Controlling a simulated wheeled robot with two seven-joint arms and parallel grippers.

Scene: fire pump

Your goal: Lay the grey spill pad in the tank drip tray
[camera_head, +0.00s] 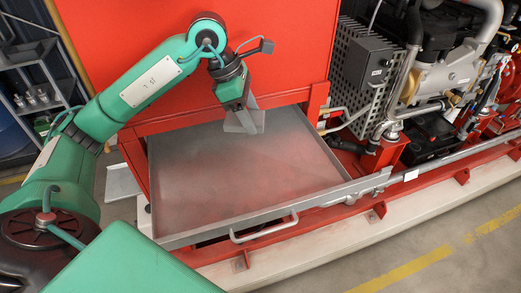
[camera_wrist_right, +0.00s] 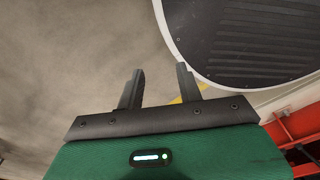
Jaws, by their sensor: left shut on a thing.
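The tank drip tray (camera_head: 220,190) is a wide, shallow grey metal tray under the red tank, with a handle on its front edge. My left gripper (camera_head: 246,112) is over the back part of the tray, in front of the tank, pointing down. It is shut on the grey spill pad (camera_head: 258,119), a small light-grey piece at its fingertips. I cannot tell whether the pad touches the tray floor. My right gripper (camera_wrist_right: 158,84) shows in the right wrist view, open with nothing between its fingers.
The red tank (camera_head: 280,50) rises behind the tray. Engine parts and pipes (camera_head: 440,70) stand to the right, and a shelf (camera_head: 35,80) is at the far left. A dark round-edged surface (camera_wrist_right: 250,40) is near my right gripper. The tray's front area is clear.

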